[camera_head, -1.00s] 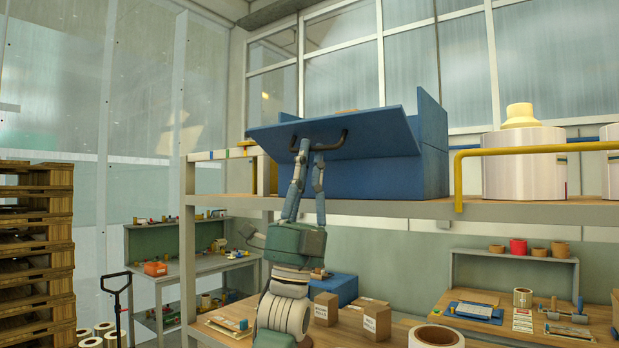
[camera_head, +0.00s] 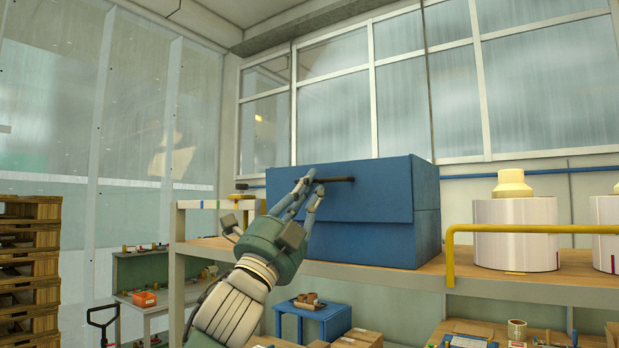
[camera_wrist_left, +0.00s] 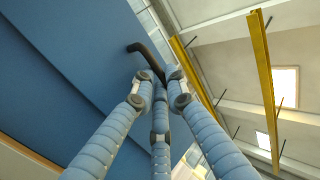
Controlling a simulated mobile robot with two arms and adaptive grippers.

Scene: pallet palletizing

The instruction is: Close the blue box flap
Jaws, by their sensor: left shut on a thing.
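The blue box (camera_head: 365,242) sits on the upper shelf. Its flap (camera_head: 385,195) stands upright, about flush with the box's front, with a thin seam below it. A dark bar handle (camera_head: 340,180) is on the flap's face. My left gripper (camera_head: 311,181) is shut on the handle near its left end, with the arm reaching up from below. In the left wrist view, the fingers (camera_wrist_left: 160,88) come together at the curved handle (camera_wrist_left: 146,55), beside the blue flap (camera_wrist_left: 70,55). The box's inside is hidden. My right gripper is not in view.
The shelf (camera_head: 500,277) has a yellow rail (camera_head: 520,229) and white rolls (camera_head: 514,235) to the right of the box. A blue stool (camera_head: 338,322) and a workbench with cartons (camera_head: 357,338) are below. Wooden pallets (camera_head: 28,270) stand at the left.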

